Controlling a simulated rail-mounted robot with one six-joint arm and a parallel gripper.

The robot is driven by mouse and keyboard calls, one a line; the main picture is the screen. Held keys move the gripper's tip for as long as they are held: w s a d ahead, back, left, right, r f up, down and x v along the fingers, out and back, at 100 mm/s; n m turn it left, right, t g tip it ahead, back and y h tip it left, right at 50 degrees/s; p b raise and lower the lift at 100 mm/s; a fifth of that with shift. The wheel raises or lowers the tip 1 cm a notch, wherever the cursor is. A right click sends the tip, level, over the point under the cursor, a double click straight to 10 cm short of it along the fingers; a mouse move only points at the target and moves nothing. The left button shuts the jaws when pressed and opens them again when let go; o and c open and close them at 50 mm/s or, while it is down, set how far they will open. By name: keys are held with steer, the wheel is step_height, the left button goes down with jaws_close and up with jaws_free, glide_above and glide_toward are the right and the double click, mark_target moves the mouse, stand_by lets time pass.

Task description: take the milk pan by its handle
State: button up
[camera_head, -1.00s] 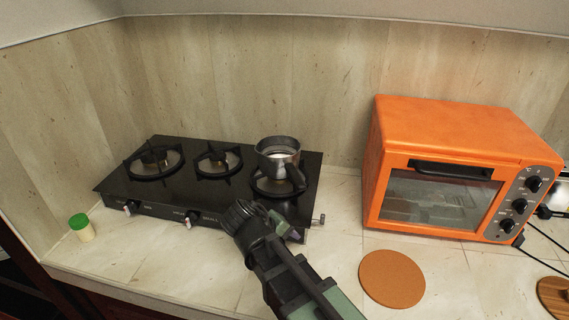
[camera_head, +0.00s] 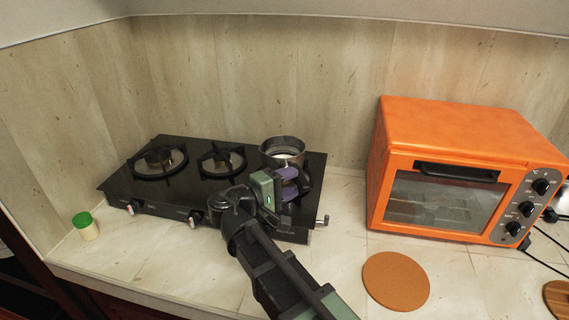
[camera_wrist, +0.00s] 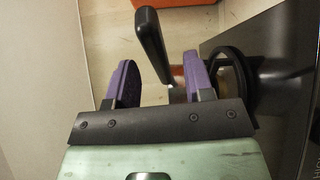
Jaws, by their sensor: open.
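The milk pan (camera_head: 283,148) is a small grey metal pot, upright on the right burner of the stove. Its black handle (camera_head: 304,182) points toward the front right and is partly hidden by my gripper. My gripper (camera_head: 290,183) is open, with purple finger pads, just in front of the pan. In the wrist view, the dark handle (camera_wrist: 152,45) rises between the two fingers (camera_wrist: 160,82), with space on both sides. I cannot tell whether it is deep enough between the pads. The pan's body is mostly hidden in the wrist view.
The black stove (camera_head: 160,198) has two empty burners to the left. An orange oven (camera_head: 455,130) stands to the right. A round brown mat (camera_head: 396,281) lies on the counter in front of it. A green-lidded jar (camera_head: 85,226) stands at the left. Bare counter lies in front of the stove.

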steer(key=x, duration=0.5)
steer(key=shift+w+a+r, duration=0.1)
steer(key=shift+w, duration=0.05)
steer(key=shift+a, duration=0.1)
jaws_close()
